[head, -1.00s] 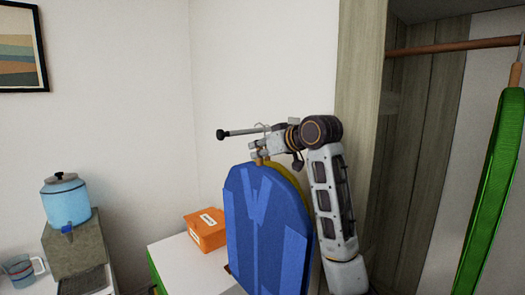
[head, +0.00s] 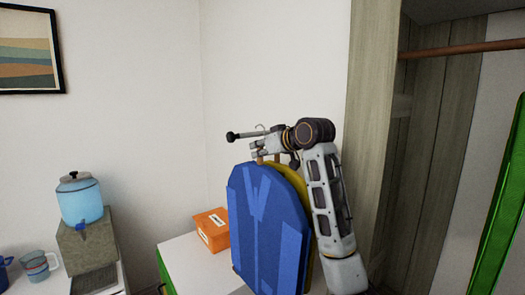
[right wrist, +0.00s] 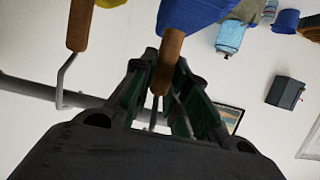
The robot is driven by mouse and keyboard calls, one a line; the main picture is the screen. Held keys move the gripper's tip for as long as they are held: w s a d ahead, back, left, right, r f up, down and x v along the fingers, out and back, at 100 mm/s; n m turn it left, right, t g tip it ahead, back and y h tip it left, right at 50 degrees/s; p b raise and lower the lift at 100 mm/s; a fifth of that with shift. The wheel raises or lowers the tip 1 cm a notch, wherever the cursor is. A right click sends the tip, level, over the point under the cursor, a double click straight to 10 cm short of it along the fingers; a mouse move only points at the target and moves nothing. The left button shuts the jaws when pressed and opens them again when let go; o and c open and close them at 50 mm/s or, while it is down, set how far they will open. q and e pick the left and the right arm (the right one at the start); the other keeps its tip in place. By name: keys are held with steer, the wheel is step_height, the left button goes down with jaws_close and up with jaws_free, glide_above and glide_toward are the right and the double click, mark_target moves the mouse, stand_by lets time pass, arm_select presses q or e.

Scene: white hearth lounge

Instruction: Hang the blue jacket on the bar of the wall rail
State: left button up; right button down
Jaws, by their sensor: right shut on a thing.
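The blue jacket (head: 262,225) hangs upright from my right gripper (head: 262,148) in the head view. The right wrist view shows this gripper (right wrist: 160,85) shut on the wooden neck of the jacket's hanger (right wrist: 168,55), with the blue cloth (right wrist: 195,12) beyond. The wall rail (head: 248,134) shows as a dark-ended bar just above the gripper; its right part is hidden by my arm. A thin hook shows near the bar; I cannot tell whether the jacket's hook touches the bar. My left gripper is out of view.
A yellow garment (head: 296,176) is partly hidden behind the jacket; its wooden hanger neck (right wrist: 78,25) is beside my gripper. An orange box (head: 212,230) stands on a white cabinet (head: 190,255). A wardrobe with a wooden rod (head: 460,49) and a green garment (head: 503,195) is at right.

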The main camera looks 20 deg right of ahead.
steer(key=shift+w+a, duration=0.25)
steer(key=shift+w, duration=0.25)
steer(key=shift+w+a, duration=0.2)
steer(key=shift+w, duration=0.3)
steer(key=shift+f, duration=0.7)
